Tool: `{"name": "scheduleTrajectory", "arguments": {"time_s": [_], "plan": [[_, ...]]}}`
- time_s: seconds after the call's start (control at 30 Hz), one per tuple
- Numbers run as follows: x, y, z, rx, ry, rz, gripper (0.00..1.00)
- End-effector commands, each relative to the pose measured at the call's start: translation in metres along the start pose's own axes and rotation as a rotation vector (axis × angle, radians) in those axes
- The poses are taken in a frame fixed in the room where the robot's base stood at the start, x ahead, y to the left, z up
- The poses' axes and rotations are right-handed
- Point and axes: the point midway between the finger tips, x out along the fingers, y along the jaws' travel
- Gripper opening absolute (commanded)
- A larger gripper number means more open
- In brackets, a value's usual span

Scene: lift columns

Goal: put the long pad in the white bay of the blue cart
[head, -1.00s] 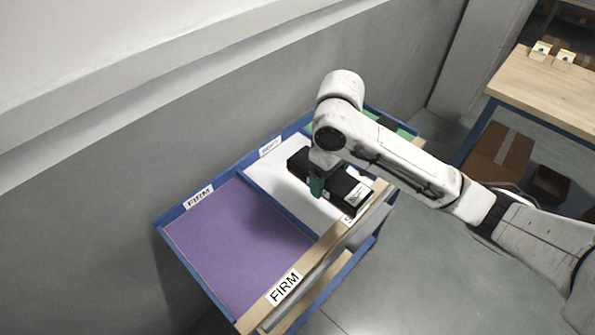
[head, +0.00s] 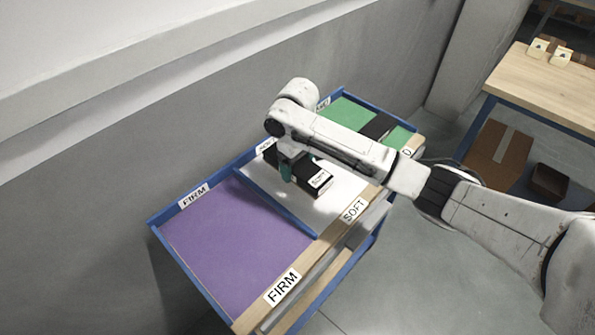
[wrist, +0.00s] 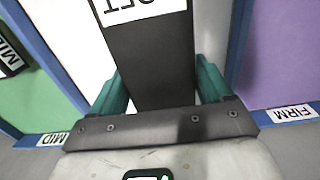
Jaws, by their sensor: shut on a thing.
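The long pad (head: 313,182) is a black bar with a white label on its near end. It is over the white bay (head: 318,207) of the blue cart (head: 172,250), lying roughly along the bay's length. My gripper (head: 299,170) is shut on the pad, its green fingers on either side of it. In the wrist view the pad (wrist: 150,60) runs between the two green fingers (wrist: 158,92), with white bay floor on both sides. I cannot tell whether the pad touches the bay floor.
The purple FIRM bay (head: 235,245) is empty at the left. The green bay (head: 350,112), partly behind my arm, holds another black pad (head: 378,126). Low blue dividers separate the bays. A grey wall stands behind the cart; a wooden table (head: 550,85) is at the right.

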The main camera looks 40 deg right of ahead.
Motion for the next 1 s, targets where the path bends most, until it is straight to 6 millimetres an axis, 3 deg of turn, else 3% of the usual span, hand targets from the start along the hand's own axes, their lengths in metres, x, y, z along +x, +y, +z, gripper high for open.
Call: {"name": "scheduleTrajectory", "arguments": {"time_s": [0.2, 0.63, 0.67, 0.87, 1.0], "plan": [[0.025, 0.0, 0.001, 0.0, -0.002, 0.002, 0.3], [0.032, -0.001, 0.001, 0.0, 0.0, 0.0, 0.3], [0.032, -0.001, 0.001, 0.0, -0.001, 0.0, 0.81], [0.032, -0.001, 0.001, -0.001, -0.001, 0.0, 1.0], [0.032, -0.001, 0.001, -0.001, -0.001, 0.0, 1.0]]}}
